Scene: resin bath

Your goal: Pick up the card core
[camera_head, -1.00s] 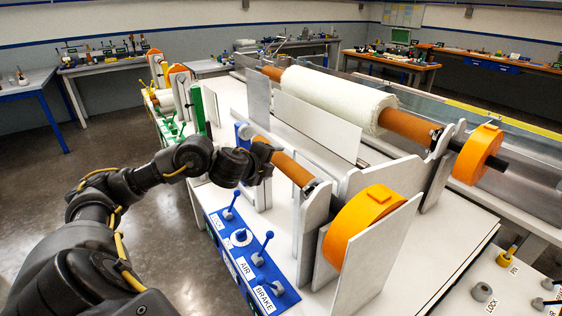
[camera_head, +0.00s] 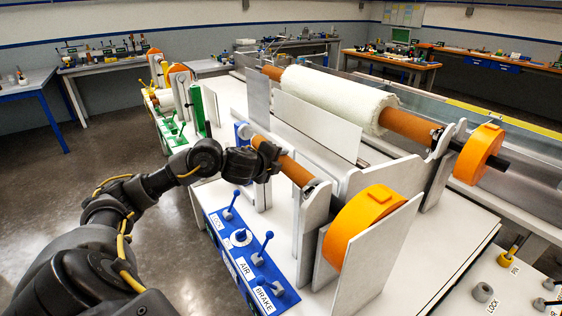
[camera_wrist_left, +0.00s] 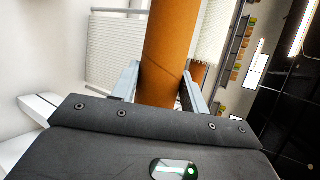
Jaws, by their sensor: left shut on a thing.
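The card core (camera_head: 290,169) is a brown cardboard tube lying between supports at the near side of the machine. My left gripper (camera_head: 267,158) is around the core near its far end. In the left wrist view the core (camera_wrist_left: 170,45) runs up between the two fingers of the gripper (camera_wrist_left: 161,88), which are shut on it. The core's near end meets a grey upright plate beside an orange wheel (camera_head: 362,222). The part of the core behind the gripper is hidden. My right gripper does not show.
A white roll (camera_head: 335,98) on a second brown core lies behind a low grey wall (camera_head: 317,127). Grey upright plates stand close around the core.

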